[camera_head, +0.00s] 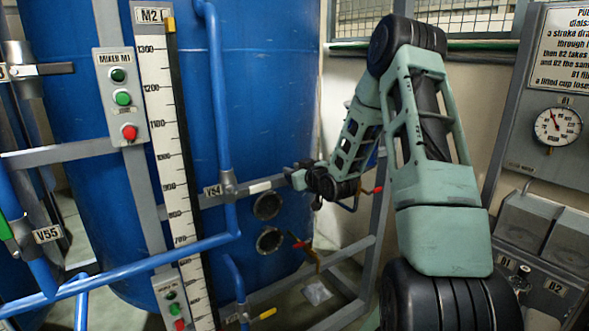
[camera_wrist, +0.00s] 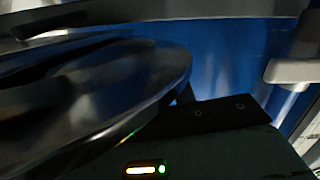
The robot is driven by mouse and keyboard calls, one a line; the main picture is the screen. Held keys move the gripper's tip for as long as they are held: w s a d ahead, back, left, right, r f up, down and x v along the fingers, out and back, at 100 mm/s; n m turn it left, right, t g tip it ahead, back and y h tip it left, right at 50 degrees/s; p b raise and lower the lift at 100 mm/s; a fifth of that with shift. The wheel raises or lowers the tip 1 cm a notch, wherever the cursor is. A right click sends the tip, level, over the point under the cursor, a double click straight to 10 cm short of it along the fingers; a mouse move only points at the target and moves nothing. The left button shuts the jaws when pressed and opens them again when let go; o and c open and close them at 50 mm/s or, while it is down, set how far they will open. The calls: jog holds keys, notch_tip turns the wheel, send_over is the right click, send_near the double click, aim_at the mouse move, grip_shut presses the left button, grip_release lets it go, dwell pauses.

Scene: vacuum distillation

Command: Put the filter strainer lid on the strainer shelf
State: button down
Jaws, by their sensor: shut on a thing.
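A dark, shiny metal disc with a rounded rim, which looks like the filter strainer lid (camera_wrist: 150,75), fills the left of the wrist view very close to the camera. My gripper (camera_head: 303,179) is at the end of the arm in the head view, in front of the blue tank and right of the V54 label. It is shut on the lid. In the wrist view the dark gripper body lies along the bottom, and the grip on the lid is mostly hidden. I cannot make out the lid or the strainer shelf in the head view.
The large blue tank (camera_head: 265,80) stands behind my gripper, with a white scale (camera_head: 165,110) and blue pipes (camera_head: 213,90) in front. A grey frame post (camera_head: 372,240) stands right of my gripper. A gauge panel (camera_head: 540,170) is at the far right.

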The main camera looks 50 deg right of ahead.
jog(key=c, duration=1.1)
grip_release()
jog(key=shift+f, duration=0.1)
jog(key=shift+c, duration=0.2)
jog(key=shift+s, duration=0.1)
jog(key=b+v, duration=0.4)
jog(key=v, duration=0.8)
jog(key=shift+b, duration=0.4)
